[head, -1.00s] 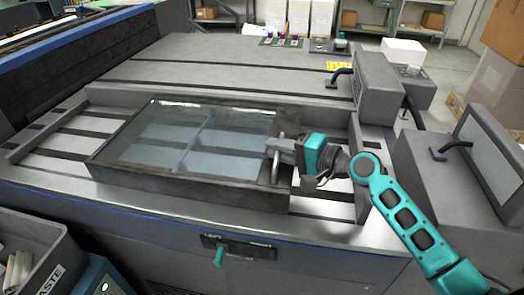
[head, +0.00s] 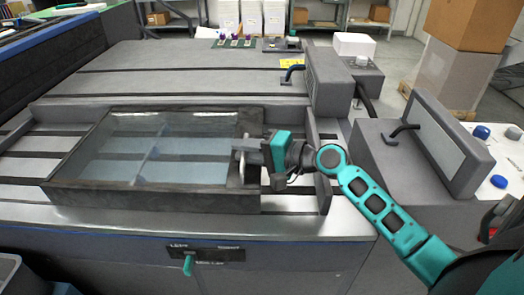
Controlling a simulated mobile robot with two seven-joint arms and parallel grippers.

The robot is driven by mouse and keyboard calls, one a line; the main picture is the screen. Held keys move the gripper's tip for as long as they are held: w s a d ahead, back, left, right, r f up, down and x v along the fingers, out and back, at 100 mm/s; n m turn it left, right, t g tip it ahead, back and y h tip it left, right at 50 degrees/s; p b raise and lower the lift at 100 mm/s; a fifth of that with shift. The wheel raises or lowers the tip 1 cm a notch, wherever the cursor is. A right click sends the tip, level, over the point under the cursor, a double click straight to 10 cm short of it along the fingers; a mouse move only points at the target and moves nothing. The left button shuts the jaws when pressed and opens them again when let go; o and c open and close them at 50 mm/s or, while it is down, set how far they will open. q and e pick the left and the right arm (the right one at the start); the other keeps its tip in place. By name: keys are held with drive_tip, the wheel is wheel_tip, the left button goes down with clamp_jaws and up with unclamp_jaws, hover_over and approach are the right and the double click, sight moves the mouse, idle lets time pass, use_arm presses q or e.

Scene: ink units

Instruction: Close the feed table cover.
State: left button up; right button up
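The feed table cover (head: 218,197) is a dark-framed clear panel lying across the slotted grey feed table (head: 20,192). Bare slotted table shows at both its left and right ends. An upright metal handle (head: 240,172) stands at the cover's right end. My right gripper (head: 246,156) reaches in from the right and its fingers are around this handle; they look shut on it, though the fingertips are partly hidden. My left gripper is out of view.
A raised grey block with a dark handle (head: 330,82) stands behind right. A tilted grey panel (head: 436,143) and a button console (head: 502,160) are at the right. A teal lever (head: 188,265) sticks out of the front. Boxes and shelves stand behind.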

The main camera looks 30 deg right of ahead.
drive_tip(key=v, duration=1.2)
drive_tip(key=shift+s+d+b, duration=0.2)
drive_tip(key=shift+s+b, duration=0.05)
drive_tip(key=shift+b, duration=0.15)
